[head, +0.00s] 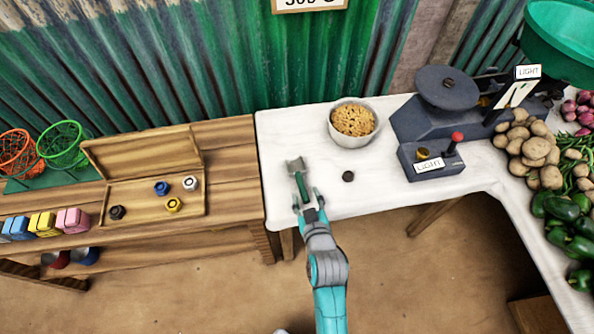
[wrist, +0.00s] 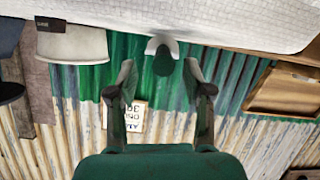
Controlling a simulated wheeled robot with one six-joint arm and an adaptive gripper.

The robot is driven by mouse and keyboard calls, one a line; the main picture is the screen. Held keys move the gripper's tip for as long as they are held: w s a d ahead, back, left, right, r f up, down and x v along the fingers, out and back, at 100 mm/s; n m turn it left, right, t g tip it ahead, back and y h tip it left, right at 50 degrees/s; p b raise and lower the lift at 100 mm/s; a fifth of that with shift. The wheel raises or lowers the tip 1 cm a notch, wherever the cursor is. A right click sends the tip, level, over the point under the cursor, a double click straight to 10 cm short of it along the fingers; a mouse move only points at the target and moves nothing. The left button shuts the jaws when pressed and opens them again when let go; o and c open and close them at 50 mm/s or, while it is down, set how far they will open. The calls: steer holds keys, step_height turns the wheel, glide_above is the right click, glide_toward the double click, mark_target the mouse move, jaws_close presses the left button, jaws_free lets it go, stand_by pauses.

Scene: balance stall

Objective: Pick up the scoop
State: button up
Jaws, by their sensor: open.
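The scoop (head: 296,165) has a grey metal head and a green handle. It lies near the left end of the white-covered table, its handle pointing toward my gripper (head: 309,202). In the wrist view the scoop (wrist: 163,48) shows at the top centre, with the round green handle end facing me. My gripper (wrist: 160,78) is open there, its two fingers spread to either side of the handle's line. The handle end appears just beyond the fingertips; I cannot tell whether it is between them. Nothing is held.
A bowl of grain (head: 353,120) stands behind and right of the scoop. A small dark disc (head: 348,177) lies to its right. A dark scale (head: 447,90) and a control box (head: 431,161) stand farther right. A wooden bench with an open box (head: 150,214) is left.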

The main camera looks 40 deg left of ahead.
mark_target(300, 181)
steer(key=shift+x, duration=2.3)
steer(key=shift+s+a, duration=0.1)
steer(key=shift+s, duration=0.05)
jaws_close()
